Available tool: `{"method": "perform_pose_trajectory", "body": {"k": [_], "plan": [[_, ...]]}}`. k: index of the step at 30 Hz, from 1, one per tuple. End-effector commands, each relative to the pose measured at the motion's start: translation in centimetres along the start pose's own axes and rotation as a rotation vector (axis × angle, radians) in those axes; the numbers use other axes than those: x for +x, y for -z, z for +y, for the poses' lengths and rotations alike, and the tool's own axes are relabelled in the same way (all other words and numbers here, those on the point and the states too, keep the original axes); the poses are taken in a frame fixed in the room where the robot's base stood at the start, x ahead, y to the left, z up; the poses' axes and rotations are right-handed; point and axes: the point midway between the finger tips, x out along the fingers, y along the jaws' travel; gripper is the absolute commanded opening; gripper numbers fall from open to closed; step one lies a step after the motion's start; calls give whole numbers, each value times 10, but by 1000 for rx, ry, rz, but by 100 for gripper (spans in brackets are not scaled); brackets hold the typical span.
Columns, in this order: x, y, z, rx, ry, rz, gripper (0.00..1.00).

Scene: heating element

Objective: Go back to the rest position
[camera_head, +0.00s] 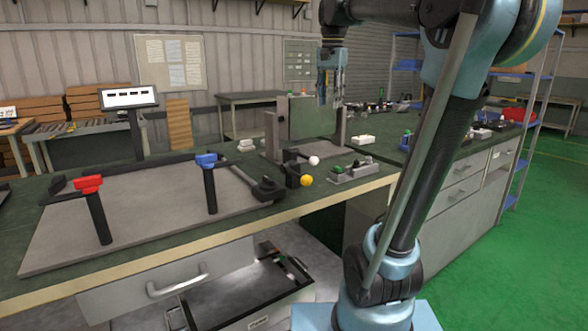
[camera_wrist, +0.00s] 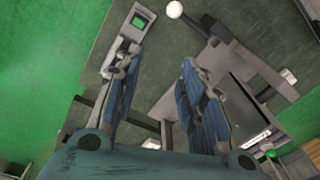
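My gripper (camera_head: 329,100) hangs pointing down in the upper middle of the head view, over the far part of the workbench. In the wrist view my gripper (camera_wrist: 162,68) shows two blue-padded fingers standing apart, open, with nothing visible between them. A grey fixture with an upright plate (camera_head: 300,118) stands behind and beside the gripper in the head view. Its exact distance from the fingers is hard to tell. My arm comes in from the right and arches over the bench.
A grey board with red (camera_head: 88,183) and blue (camera_head: 206,160) topped clamps lies left. An open drawer (camera_head: 250,292) juts out below.

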Motion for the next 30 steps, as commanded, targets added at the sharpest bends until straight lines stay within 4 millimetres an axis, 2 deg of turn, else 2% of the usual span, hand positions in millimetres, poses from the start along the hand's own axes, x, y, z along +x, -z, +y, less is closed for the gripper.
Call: {"method": "perform_pose_trajectory", "body": {"k": [1,11,21,27,30], "plan": [[16,-7,14,-26,4,5,37],[123,-58,92,-245,24,42,37],[253,-120,168,-468,31,87,37],[321,-151,200,-576,30,111,37],[341,-161,209,-611,28,118,37]]}}
